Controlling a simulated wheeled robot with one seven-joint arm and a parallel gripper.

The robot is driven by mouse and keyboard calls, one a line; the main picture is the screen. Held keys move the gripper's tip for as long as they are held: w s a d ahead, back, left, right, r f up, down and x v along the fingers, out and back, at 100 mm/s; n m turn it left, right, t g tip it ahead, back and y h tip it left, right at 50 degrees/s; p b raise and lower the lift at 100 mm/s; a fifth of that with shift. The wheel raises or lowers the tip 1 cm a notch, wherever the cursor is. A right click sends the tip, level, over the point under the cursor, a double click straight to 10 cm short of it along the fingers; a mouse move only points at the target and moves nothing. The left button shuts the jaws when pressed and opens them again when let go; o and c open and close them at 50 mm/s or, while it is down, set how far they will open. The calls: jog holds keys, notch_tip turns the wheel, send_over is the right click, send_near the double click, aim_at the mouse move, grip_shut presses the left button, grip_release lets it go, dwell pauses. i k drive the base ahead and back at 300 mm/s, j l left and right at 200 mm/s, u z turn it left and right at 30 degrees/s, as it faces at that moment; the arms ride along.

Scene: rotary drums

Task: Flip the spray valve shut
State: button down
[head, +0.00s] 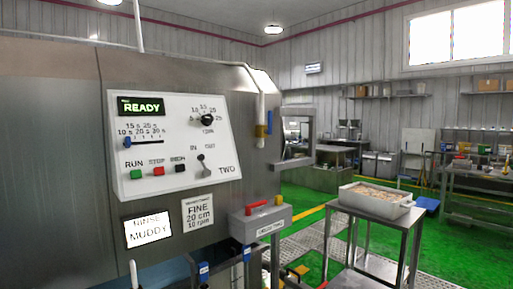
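A white pipe (262,98) runs down the right end of the steel drum housing. A brass valve (260,131) sits at its lower end. Its blue lever (269,122) stands upright, in line with the pipe. No label on it can be read, so I cannot be sure it is the spray valve. Below it, a grey box (262,222) has a red lever (263,203) on top, lying nearly level. My gripper is not in this view.
A white control panel (175,145) showing READY is on the drum housing (55,170). A metal stand (375,225) with a filled pale tray (378,204) is at the right. Green floor lies open beyond it. Blue-handled fittings (203,268) show at the bottom.

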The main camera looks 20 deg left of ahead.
aim_at(269, 130)
jog(key=i+l+u, duration=0.15)
jog(key=i+u, duration=0.2)
jog(key=i+l+u, duration=0.5)
jog(key=u, duration=0.15)
